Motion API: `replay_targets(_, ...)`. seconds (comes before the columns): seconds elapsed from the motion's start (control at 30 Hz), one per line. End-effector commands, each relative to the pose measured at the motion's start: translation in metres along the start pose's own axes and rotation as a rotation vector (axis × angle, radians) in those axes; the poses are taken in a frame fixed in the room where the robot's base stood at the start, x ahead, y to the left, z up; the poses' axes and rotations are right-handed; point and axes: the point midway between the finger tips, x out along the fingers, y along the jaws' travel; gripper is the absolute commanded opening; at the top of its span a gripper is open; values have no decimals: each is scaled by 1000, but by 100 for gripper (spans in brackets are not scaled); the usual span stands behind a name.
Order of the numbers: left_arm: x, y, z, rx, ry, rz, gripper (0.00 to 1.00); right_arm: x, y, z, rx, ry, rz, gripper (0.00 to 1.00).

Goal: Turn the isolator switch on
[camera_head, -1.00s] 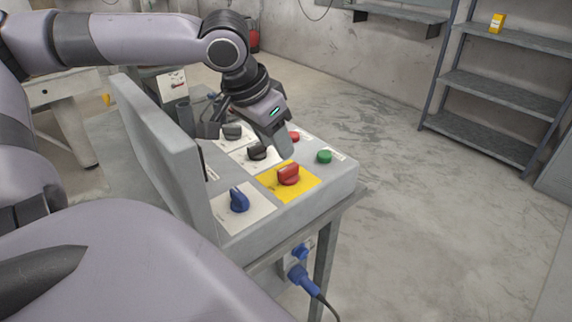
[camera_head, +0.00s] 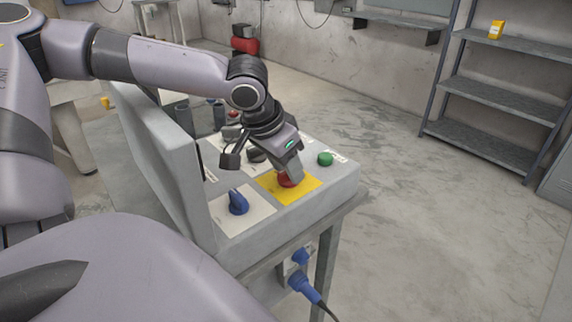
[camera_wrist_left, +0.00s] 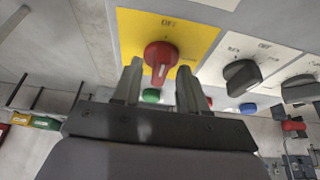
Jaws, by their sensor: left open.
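The isolator switch (camera_head: 284,182) is a red rotary knob on a yellow plate (camera_head: 305,188) of the grey control console. In the head view my left gripper (camera_head: 291,177) is over it and hides much of it. In the left wrist view the knob (camera_wrist_left: 160,57) shows between the two open fingertips, at about their height, with a gap on each side. An "OFF" label is printed on the yellow plate beyond the knob. My right gripper is not in view.
An upright grey panel (camera_head: 165,165) borders the console's left side. Open floor and a shelf (camera_head: 490,92) lie right.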

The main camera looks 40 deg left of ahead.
Motion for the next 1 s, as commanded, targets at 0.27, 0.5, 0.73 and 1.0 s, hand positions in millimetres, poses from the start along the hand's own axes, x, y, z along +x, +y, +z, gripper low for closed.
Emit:
replay_targets(0.27, 0, 0, 0, 0, 0, 0, 0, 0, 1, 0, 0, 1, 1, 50)
replay_targets(0.5, -1, 0, 0, 6, 0, 2, 0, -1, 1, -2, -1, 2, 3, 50)
replay_targets(0.73, -4, -1, -1, 71, -2, 29, 0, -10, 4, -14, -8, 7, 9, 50)
replay_targets(1.0, -6, -2, -2, 256, -4, 107, 0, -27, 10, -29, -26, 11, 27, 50)
